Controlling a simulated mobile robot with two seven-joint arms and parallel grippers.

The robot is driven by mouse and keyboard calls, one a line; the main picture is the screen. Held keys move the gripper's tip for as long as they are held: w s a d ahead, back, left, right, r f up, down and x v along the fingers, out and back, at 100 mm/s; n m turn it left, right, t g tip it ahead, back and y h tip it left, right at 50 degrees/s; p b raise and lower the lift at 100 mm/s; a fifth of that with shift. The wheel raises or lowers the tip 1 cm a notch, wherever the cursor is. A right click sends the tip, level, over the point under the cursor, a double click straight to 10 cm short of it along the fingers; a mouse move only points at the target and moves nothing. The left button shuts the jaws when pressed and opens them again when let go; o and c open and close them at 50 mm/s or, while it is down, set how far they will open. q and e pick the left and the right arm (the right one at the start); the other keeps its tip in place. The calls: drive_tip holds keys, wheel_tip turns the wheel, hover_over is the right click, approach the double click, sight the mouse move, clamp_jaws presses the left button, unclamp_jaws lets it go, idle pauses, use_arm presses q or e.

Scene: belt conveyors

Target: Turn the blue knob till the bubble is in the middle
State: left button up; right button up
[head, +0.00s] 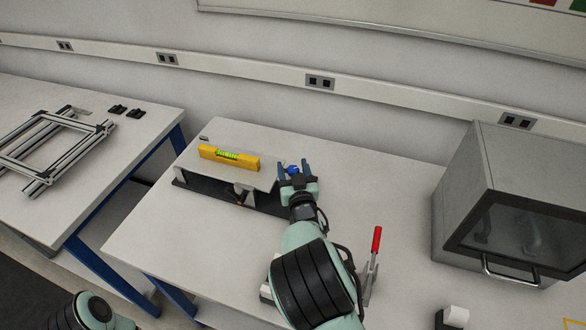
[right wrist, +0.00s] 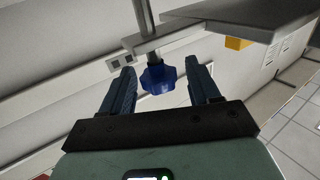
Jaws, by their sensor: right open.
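The blue knob (head: 292,169) is at the right end of a grey tilting plate (head: 203,168). In the right wrist view the blue knob (right wrist: 158,79) hangs on a metal rod between my right gripper's two fingers, with gaps on both sides. My right gripper (head: 294,168) is open around it and appears not to touch it. A yellow spirit level (head: 213,153) with a green vial (head: 229,156) lies on the plate. The bubble is too small to place. In the right wrist view only a yellow corner of the level (right wrist: 237,43) shows. My left gripper is out of view.
A red-handled toggle clamp (head: 376,242) stands right of my right arm. A grey box with a windowed door (head: 480,190) is at the right. A second table with an aluminium frame (head: 60,145) is at the left. The table's front left is clear.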

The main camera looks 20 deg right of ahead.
drive_tip(key=c, duration=0.9)
drive_tip(key=shift+c, duration=0.2)
drive_tip(key=shift+h, duration=0.3)
drive_tip(key=shift+a+m+h, duration=0.1)
drive_tip(key=shift+m+h, duration=0.7)
drive_tip(key=shift+h, duration=0.2)
drive_tip(key=shift+r+m+g+h, duration=0.1)
drive_tip(key=shift+m+g+h, duration=0.5)
drive_tip(key=shift+h, duration=0.4)
drive_tip(key=o, duration=0.9)
drive_tip(key=shift+o, duration=0.2)
